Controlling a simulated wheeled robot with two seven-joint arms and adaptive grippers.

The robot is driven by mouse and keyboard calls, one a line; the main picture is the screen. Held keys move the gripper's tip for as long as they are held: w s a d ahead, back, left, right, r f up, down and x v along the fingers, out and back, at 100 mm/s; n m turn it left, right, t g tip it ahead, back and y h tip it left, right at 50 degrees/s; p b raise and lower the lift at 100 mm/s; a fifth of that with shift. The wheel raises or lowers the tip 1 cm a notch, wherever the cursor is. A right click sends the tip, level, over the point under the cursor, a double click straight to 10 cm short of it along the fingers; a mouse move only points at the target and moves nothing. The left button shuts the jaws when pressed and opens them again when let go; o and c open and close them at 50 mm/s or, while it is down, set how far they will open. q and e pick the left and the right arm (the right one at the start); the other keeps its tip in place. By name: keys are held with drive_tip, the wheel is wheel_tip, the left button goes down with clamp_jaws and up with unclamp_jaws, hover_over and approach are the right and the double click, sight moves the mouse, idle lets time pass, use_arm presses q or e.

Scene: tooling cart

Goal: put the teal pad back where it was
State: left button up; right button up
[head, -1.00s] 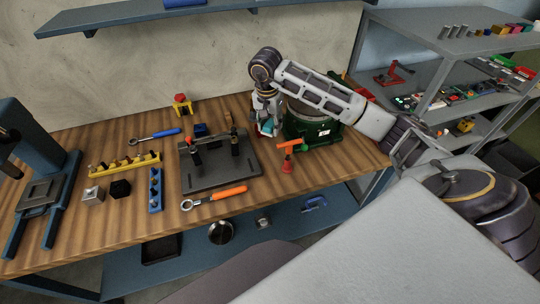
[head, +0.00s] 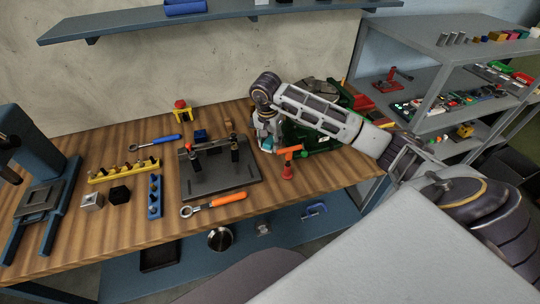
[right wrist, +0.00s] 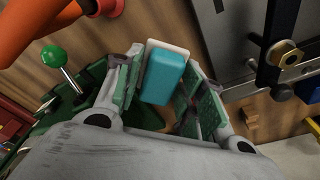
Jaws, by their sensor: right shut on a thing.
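The teal pad (right wrist: 163,76) sits between the fingers of my right gripper (right wrist: 160,88) in the right wrist view, with a pale layer showing at its far edge. My right gripper is shut on it. In the head view my right gripper (head: 268,146) points down at the wooden bench, between the grey fixture plate and the green machine. Only a sliver of teal shows there. I cannot tell whether the pad touches the bench. My left gripper is not in view.
The fixture plate (head: 216,179) with upright clamps lies left of the gripper. A red-orange T-handled tool (head: 288,168) stands very close on the right. The green machine (head: 322,137) is behind my arm. An orange-handled wrench (head: 228,198) lies in front of the plate.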

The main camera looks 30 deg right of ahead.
sight(270, 159)
drive_tip(key=shift+f, duration=1.8)
drive_tip(key=shift+f, duration=0.1)
drive_tip(key=shift+f+p, duration=0.55)
drive_tip(key=shift+f, duration=1.25)
drive_tip(key=shift+f, duration=0.15)
drive_tip(key=o, duration=1)
drive_tip(key=shift+r, duration=0.2)
